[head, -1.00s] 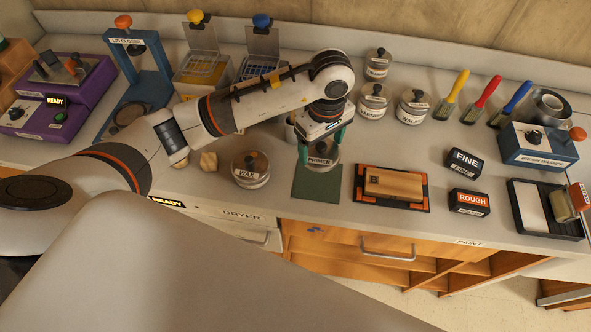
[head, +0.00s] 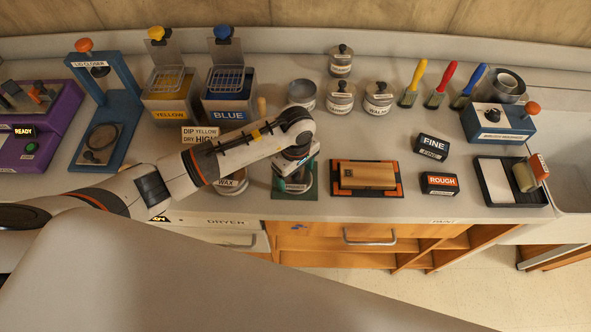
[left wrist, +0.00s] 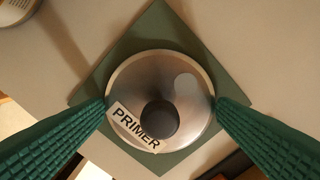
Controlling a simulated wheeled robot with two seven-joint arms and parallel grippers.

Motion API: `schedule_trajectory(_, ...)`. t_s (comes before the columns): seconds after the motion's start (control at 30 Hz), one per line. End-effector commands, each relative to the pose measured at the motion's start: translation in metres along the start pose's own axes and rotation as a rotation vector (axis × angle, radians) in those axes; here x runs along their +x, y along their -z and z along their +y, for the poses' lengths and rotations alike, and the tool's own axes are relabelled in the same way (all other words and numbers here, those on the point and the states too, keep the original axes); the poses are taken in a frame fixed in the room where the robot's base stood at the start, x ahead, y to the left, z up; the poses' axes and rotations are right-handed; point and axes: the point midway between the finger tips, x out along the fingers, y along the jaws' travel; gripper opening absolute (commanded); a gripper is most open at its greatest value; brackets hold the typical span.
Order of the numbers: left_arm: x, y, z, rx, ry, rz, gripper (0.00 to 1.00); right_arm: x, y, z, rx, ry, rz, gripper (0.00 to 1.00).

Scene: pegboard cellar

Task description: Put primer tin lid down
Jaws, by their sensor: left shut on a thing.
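The primer tin lid (left wrist: 140,80) is a round silver lid with a dark knob and a "PRIMER" label. In the left wrist view it sits between the green fingers of my left gripper (left wrist: 161,102), which touch its rim on both sides. The gripper is shut on it. The lid is over the dark green square mat (left wrist: 185,35), and I cannot tell whether it rests on it or hangs just above. In the head view my left gripper (head: 293,180) hides much of the lid and mat (head: 309,188). My right gripper is not in view.
The wax tin (head: 231,185) stands close left of the mat. A wooden block on a black and orange tray (head: 395,190) lies to the right. An open tin (head: 302,93) stands behind, beside lidded tins (head: 341,95). The counter between them is mostly clear.

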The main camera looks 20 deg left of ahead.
Motion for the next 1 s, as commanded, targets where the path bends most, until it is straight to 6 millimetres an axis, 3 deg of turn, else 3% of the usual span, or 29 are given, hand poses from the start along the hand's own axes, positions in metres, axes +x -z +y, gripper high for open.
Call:
schedule_trajectory(0.17,0.004,-0.001,0.000,0.000,0.000,-0.001,0.59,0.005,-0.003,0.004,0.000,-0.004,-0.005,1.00)
schedule_trajectory(0.2,0.003,0.000,0.000,0.000,0.000,-0.001,0.84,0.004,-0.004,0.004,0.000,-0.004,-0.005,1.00)
schedule_trajectory(0.3,0.003,0.000,0.000,0.000,0.000,-0.001,1.00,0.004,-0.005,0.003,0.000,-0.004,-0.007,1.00)
schedule_trajectory(0.67,-0.005,-0.001,-0.001,0.000,0.004,-0.001,1.00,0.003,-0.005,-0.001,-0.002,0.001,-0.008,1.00)
schedule_trajectory(1.0,-0.073,-0.001,-0.001,0.002,0.007,-0.005,1.00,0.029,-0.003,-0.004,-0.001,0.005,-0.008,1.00)
